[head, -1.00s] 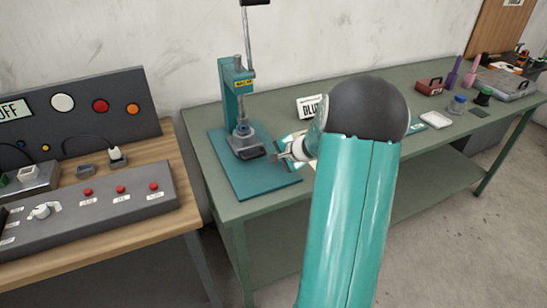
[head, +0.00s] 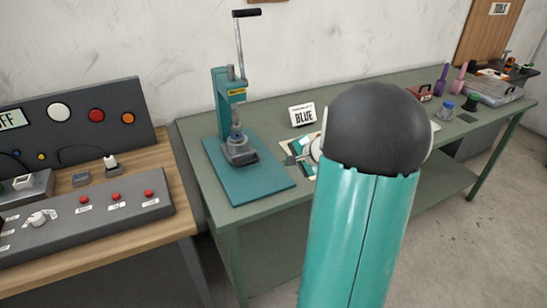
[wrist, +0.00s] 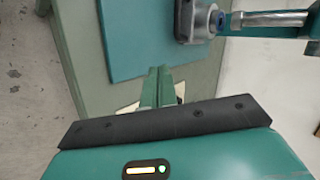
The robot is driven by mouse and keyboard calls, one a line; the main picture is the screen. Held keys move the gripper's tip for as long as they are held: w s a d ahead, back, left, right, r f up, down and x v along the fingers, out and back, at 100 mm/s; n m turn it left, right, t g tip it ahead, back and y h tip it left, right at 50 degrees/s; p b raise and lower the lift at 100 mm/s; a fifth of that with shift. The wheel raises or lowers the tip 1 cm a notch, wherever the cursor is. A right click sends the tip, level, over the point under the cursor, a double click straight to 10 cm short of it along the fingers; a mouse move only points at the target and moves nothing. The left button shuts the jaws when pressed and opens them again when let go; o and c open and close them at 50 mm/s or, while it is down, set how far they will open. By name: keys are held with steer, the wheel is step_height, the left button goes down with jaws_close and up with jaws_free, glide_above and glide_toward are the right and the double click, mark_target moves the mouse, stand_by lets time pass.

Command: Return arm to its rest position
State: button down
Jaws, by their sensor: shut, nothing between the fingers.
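My teal arm with its dark round joint fills the middle right of the head view. My gripper (wrist: 158,86) shows in the wrist view with its two green fingers together and nothing between them. It is above the green table, beside the teal base plate of the press. In the head view my gripper is mostly hidden behind the dark joint. The teal lever press (head: 232,120) stands on its base plate (head: 250,180), left of my arm and apart from it.
A control panel (head: 90,205) with red buttons sits on the wooden table at left. Several small items and a grey case (head: 488,92) are at far right.

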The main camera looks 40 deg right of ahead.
steer(key=shift+s, duration=0.1)
steer(key=s+a+r+n+g+y, duration=0.15)
steer(key=a+r+n, duration=0.25)
steer(key=a, duration=0.8)
steer(key=a+r+n+g+y, duration=0.15)
steer(key=a+r+n, duration=0.3)
steer(key=a, duration=0.75)
steer(key=s+a+r+n+g+h, duration=0.1)
steer(key=s+a+r+n+h, duration=0.2)
steer(key=s+a+n, duration=0.6)
steer(key=s+a, duration=0.4)
steer(key=s, duration=0.1)
steer(key=shift+s+h, duration=0.2)
steer(key=shift+h, duration=0.1)
